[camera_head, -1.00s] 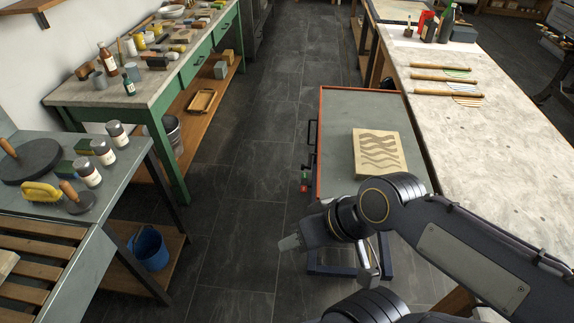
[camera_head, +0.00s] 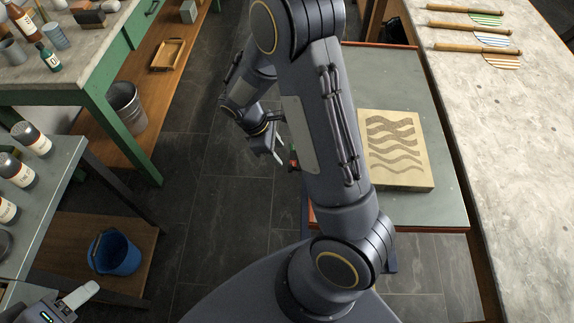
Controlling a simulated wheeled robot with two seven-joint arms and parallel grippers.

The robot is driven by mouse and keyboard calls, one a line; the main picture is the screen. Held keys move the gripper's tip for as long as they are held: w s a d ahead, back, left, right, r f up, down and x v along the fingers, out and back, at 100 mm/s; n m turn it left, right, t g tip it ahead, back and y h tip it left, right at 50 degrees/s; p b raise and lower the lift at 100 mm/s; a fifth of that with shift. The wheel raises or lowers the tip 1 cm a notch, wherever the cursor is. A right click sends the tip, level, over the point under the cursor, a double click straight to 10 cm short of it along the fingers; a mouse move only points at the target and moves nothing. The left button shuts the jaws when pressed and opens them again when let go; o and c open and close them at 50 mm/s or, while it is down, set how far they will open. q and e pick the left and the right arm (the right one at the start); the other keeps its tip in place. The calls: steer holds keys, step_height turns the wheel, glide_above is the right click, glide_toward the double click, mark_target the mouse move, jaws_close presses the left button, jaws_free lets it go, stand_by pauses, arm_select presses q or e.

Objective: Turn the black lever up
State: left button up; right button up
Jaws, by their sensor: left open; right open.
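The cart (camera_head: 421,206), with an orange rim and a grey-green top, stands right of centre. Small red and green fittings (camera_head: 293,163) show at its left side, close to the gripper. The black lever cannot be clearly made out there; my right arm hides much of that side. My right gripper (camera_head: 280,138) is open and empty, with its fingers pointing right towards the fittings, just left of them. I cannot tell whether it touches anything. My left gripper (camera_head: 78,295) shows only partly at the bottom left, open, away from the cart.
A carved block (camera_head: 405,178) lies on the cart. A long stone-topped table (camera_head: 510,150) with rollers (camera_head: 470,48) stands to the right. A green bench (camera_head: 85,98), a bin (camera_head: 126,105) and a blue bucket (camera_head: 116,255) are at left. The floor between is clear.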

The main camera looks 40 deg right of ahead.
steer(key=x, duration=0.7)
steer(key=shift+s+f, duration=0.2)
steer(key=shift+f, duration=0.1)
steer(key=shift+c, duration=0.5)
jaws_close()
